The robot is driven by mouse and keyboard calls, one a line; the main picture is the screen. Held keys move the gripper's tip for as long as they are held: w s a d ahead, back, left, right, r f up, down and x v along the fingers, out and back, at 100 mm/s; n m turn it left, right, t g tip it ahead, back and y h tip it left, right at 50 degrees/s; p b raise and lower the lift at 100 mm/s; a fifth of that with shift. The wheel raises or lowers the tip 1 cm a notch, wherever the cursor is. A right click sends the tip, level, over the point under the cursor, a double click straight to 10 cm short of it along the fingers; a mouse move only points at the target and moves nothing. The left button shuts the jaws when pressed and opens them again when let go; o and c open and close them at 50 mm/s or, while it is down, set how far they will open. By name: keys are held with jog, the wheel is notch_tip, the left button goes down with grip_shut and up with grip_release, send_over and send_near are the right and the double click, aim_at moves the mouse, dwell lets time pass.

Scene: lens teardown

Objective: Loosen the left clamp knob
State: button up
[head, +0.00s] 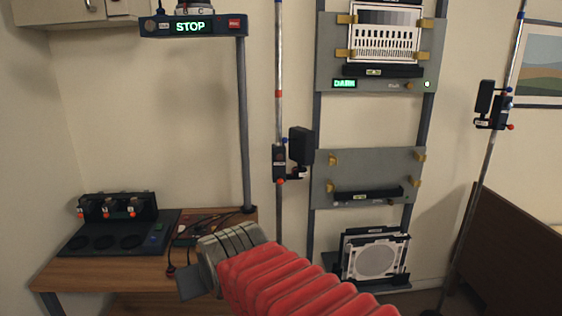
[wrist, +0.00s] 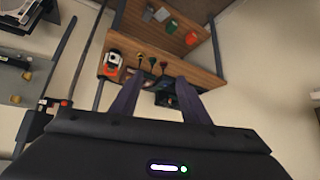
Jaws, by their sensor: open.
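The right pole carries a similar clamp (head: 490,123) with a red knob (head: 510,127). In the wrist view my gripper (wrist: 158,85) is open, with nothing between its two dark fingers. A dark clamp part with a red knob (wrist: 64,103) shows left of the fingers, apart from them; I cannot tell which clamp it is. My red-sleeved arm hides the lower middle of the head view.
A wooden bench (head: 80,272) at left holds a black console (head: 115,232) and cables. A STOP sign (head: 190,26) tops a grey post. A rack with a chart (head: 385,30), grey panels and a white framed panel (head: 374,258) stands right of the left pole. A brown board (head: 515,255) stands at right.

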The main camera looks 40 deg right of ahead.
jog(key=w+d+r+m+t+h, duration=0.1)
jog(key=w+d+r+m+t, duration=0.1)
jog(key=w+d, duration=0.6)
jog(key=m+t+h, duration=0.5)
jog(key=m+h, duration=0.1)
jog(key=h, duration=0.2)
send_near(280, 158)
jog(key=v, duration=0.6)
jog(key=shift+w+r, duration=0.1)
jog(key=shift+r, duration=0.1)
jog(key=shift+w, duration=0.1)
jog(key=shift+x, duration=6.85)
jog(key=shift+d+f, duration=0.1)
jog(key=shift+f, duration=0.05)
jog(key=shift+c, duration=0.7)
